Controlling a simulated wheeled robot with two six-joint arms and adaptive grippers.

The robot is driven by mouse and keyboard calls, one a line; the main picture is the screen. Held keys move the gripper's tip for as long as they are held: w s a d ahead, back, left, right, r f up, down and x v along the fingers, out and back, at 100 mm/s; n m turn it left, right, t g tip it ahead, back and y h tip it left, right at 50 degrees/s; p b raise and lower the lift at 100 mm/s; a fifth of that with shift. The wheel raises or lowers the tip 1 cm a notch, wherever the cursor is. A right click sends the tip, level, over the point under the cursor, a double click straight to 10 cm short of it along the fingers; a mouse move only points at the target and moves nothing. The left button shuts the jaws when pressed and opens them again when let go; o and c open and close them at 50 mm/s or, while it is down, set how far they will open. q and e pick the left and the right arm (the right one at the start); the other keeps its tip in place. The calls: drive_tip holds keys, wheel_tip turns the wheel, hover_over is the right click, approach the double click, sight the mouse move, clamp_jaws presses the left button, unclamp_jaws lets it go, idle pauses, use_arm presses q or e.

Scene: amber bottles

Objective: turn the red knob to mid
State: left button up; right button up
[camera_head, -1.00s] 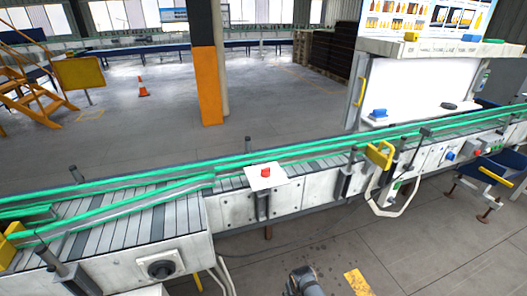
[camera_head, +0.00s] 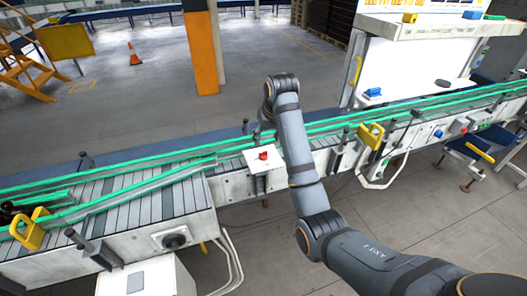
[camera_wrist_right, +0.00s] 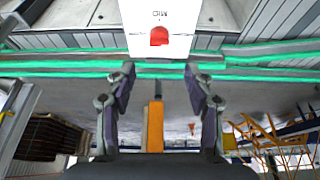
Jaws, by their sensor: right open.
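The red knob (camera_head: 263,155) sits on a small white panel (camera_head: 261,178) on the front side of the conveyor in the head view. In the right wrist view the knob (camera_wrist_right: 159,37) is at the top centre on the white panel (camera_wrist_right: 203,15), with an upside-down "MID" label beside it. My right gripper (camera_wrist_right: 160,78) is open and empty, its two fingers spread apart. The knob shows beyond the fingertips, apart from them. In the head view my right arm reaches up over the conveyor, with its wrist just above and behind the knob. My left gripper is out of view.
The conveyor (camera_head: 130,208) with green rails runs across the view. A yellow bracket (camera_head: 371,136) stands right of the knob, another (camera_head: 33,229) at far left. A black rotary switch (camera_head: 174,240) is on the front housing. An orange pillar (camera_head: 203,65) stands behind. Floor in front is partly free.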

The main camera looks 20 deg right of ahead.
sight(264, 153)
drive_tip(key=p+x, duration=0.3)
drive_tip(key=x, duration=0.6)
drive_tip(key=shift+w+d+f+p, duration=0.1)
drive_tip(key=shift+f+p, duration=0.2)
drive_tip(key=shift+w+f, duration=0.1)
drive_tip(key=shift+f, duration=0.2)
clamp_jaws()
